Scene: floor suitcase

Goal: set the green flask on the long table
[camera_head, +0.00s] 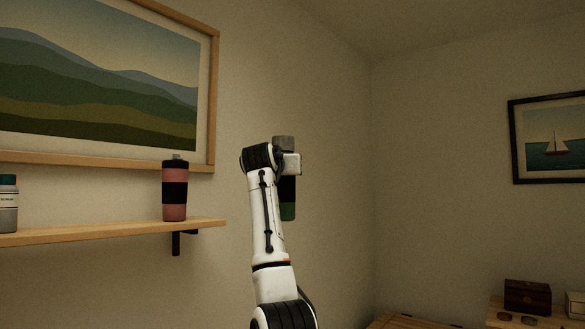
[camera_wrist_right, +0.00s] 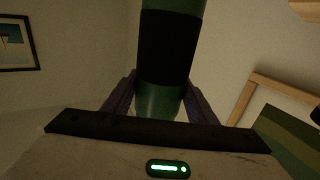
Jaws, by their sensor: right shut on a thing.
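The green flask (camera_head: 288,212) is held up in the air, partly hidden behind my right arm in the head view. It has a grey cap and a black band. In the right wrist view the green flask (camera_wrist_right: 160,98) stands between the fingers of my right gripper (camera_wrist_right: 160,110), which is shut on it. In the head view the gripper's fingers are hidden behind the wrist. A wooden surface (camera_head: 405,321) shows at the bottom edge; I cannot tell whether it is the long table. My left gripper is not in view.
A wall shelf (camera_head: 120,230) at the left carries a pink flask (camera_head: 174,195) with a black band and a grey container (camera_head: 8,208). At the lower right, a dark wooden box (camera_head: 527,296) stands on a wooden top (camera_head: 510,318) with small round items. Framed pictures hang on the walls.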

